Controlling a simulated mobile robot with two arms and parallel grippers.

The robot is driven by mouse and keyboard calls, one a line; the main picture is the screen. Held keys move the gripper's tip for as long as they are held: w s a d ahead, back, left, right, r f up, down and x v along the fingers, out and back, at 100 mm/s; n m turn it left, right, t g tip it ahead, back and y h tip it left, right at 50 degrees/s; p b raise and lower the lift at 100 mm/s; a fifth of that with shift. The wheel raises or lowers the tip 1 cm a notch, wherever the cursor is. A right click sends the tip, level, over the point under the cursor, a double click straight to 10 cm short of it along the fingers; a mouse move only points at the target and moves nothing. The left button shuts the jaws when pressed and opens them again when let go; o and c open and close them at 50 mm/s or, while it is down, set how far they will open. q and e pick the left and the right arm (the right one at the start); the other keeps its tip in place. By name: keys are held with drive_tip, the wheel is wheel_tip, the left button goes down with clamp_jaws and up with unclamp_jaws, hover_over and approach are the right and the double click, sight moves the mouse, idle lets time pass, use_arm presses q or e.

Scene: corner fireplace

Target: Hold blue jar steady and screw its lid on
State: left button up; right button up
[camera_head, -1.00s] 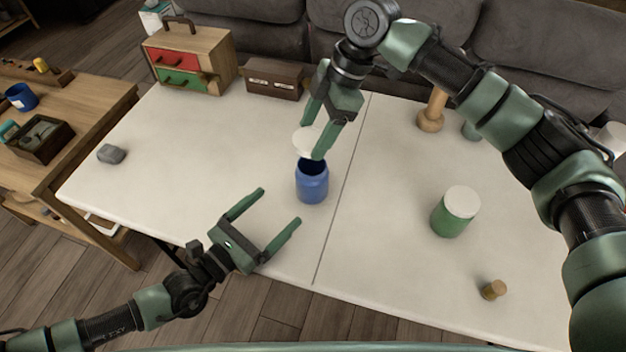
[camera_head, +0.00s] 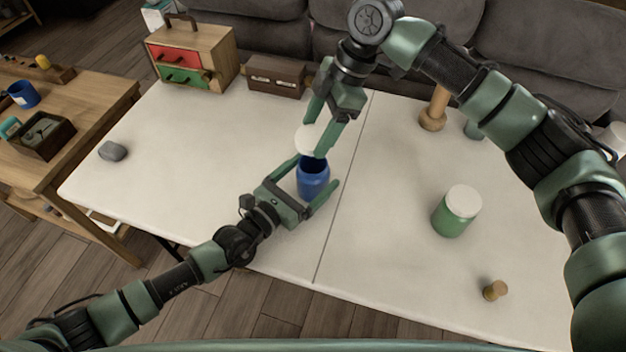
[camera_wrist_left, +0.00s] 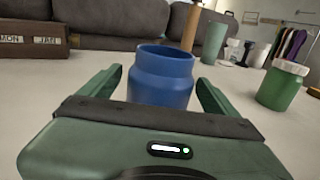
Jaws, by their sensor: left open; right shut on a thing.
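The blue jar (camera_head: 312,180) stands upright and open-topped on the white table, near the table's seam. My left gripper (camera_head: 318,182) is open, with one finger on each side of the jar. In the left wrist view the jar (camera_wrist_left: 162,78) stands between the two fingers, with a visible gap on each side. The white lid (camera_head: 306,140) is held above and slightly behind the jar's mouth. My right gripper (camera_head: 314,135) is shut on the lid, pointing down from above. The lid and right gripper are not in the left wrist view.
A green jar with a white lid (camera_head: 457,211) stands to the right, with a small cork-like piece (camera_head: 495,290) nearer the front. A grey stone-like object (camera_head: 112,151) lies at left. A drawer box (camera_head: 190,58) and brown box (camera_head: 275,75) stand at the back.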

use_arm(q)
clamp_jaws()
use_arm(e)
drive_tip(key=shift+f, duration=2.5)
drive_tip(key=shift+f, duration=0.85)
drive_tip(key=shift+f, duration=0.6)
